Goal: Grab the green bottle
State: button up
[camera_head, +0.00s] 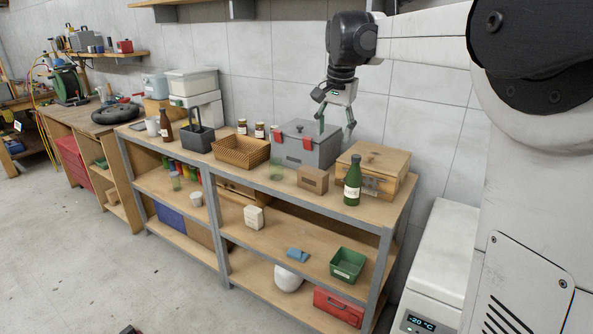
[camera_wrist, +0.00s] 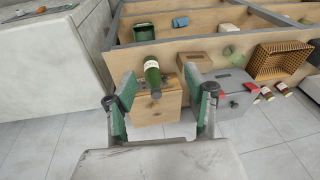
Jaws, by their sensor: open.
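The green bottle (camera_head: 353,181) stands upright near the front right corner of the shelf unit's top, with a pale label and dark cap. It stands in front of the wooden box (camera_head: 373,165). In the wrist view the green bottle (camera_wrist: 152,74) shows beyond and between the finger tips. My gripper (camera_head: 335,125) is open and empty, above and behind the bottle, over the grey toolbox. In the wrist view both fingers of my gripper (camera_wrist: 163,100) are spread apart with green inner pads.
A small cardboard-coloured box (camera_head: 312,179) and the grey toolbox (camera_head: 304,146) stand left of the bottle. A wicker basket (camera_head: 240,153) is further left. A green bin (camera_head: 347,265) sits on the shelf below. A white freezer (camera_head: 437,262) stands at the right.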

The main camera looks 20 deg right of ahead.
jog(key=w+d+m+g+p, duration=0.1)
jog(key=w+d+m+p, duration=0.15)
jog(key=w+d, duration=0.5)
jog(key=m+g+p, duration=0.2)
jog(key=m, duration=0.1)
send_near(357, 156)
jog(key=shift+y, duration=0.3)
notch_tip(357, 156, down, 6)
jog(key=shift+s+a+r, duration=0.1)
jog(key=shift+r, duration=0.05)
jog(key=f, duration=0.3)
jog(key=f+p, duration=0.1)
jog(key=shift+d+f, duration=0.25)
jog(key=shift+d, duration=0.15)
jog(key=shift+f, duration=0.4)
grip_shut()
